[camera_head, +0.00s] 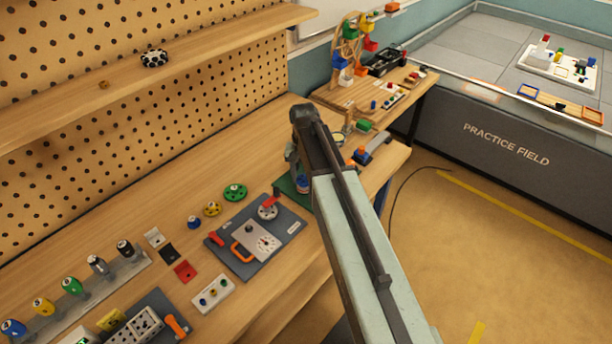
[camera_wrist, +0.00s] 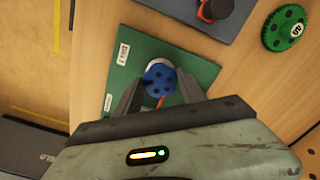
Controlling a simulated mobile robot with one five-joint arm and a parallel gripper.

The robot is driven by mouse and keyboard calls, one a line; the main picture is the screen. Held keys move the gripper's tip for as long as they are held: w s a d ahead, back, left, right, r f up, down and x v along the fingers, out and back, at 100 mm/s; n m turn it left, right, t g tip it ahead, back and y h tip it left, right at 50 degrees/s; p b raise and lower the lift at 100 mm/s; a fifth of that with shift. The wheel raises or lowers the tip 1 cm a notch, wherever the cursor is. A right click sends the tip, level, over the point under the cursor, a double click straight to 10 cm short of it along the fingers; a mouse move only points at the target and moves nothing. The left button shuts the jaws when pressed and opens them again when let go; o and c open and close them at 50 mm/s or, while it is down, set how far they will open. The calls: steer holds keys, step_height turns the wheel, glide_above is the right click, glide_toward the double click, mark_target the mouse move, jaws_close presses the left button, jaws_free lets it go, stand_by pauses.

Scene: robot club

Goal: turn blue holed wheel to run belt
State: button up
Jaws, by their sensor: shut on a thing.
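The blue holed wheel (camera_wrist: 160,78) is round with dark holes and sits over a green board (camera_wrist: 188,60) in the wrist view. My gripper (camera_wrist: 156,92) is shut on the wheel, with one finger on each side of it. A bit of orange shows just below the wheel, between the fingers. In the head view my gripper (camera_head: 297,180) reaches down over the green board (camera_head: 285,187), and the arm hides most of the board. I cannot make out the belt in either view.
A grey panel (camera_head: 285,226) with a dial and orange handle lies left of the green board. A green gear (camera_head: 235,192) and a yellow gear (camera_head: 212,209) lie behind it. An orange and blue piece (camera_head: 362,157) stands to the right. The shelf (camera_head: 200,50) overhangs the back.

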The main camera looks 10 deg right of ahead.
mark_target(304, 179)
steer(key=shift+w, duration=0.15)
steer(key=o, duration=1.4)
steer(key=shift+c, duration=0.2)
step_height(304, 179, up, 8)
steer(key=p, duration=0.8)
steer(key=shift+f, duration=0.1)
steer(key=shift+f, duration=0.1)
